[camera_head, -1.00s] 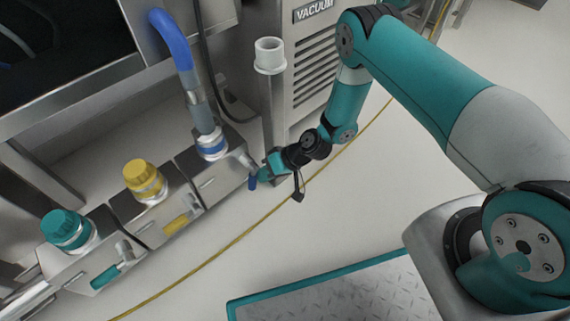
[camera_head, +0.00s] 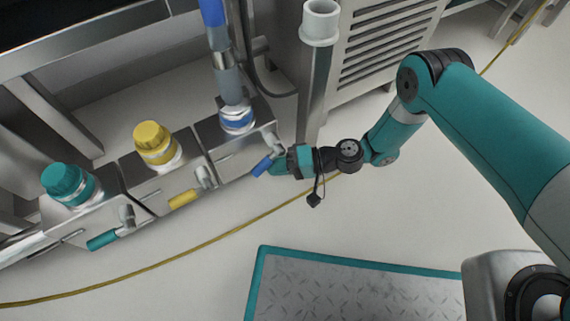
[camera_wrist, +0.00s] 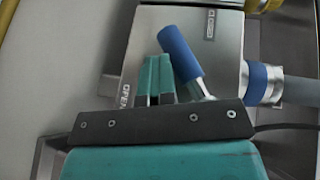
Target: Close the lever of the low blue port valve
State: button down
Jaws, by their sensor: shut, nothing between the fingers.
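The low blue port valve is a metal box (camera_head: 232,150) with a blue-banded port (camera_head: 237,120) and a lever with a blue handle (camera_head: 262,166). In the head view the handle slants down to the left. My gripper (camera_head: 281,167) is right beside it, on its right. In the wrist view the closed fingers (camera_wrist: 158,72) lie just left of the blue handle (camera_wrist: 180,53), touching or nearly so, not around it. The handle leans up-left, between the OPEN label (camera_wrist: 126,95) and the CLOSED label (camera_wrist: 209,25). The lever's pivot is partly hidden by my gripper.
The yellow valve (camera_head: 157,143) and teal valve (camera_head: 69,185) stand left in the same row, each with its own lever. A white-topped pipe (camera_head: 319,24) rises behind my wrist. A yellow cable (camera_head: 205,243) crosses the open floor in front. A teal-edged plate (camera_head: 345,290) lies nearer.

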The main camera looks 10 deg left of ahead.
jog(key=shift+a+r+y, duration=0.2)
jog(key=shift+r+y, duration=0.1)
dwell(0.4)
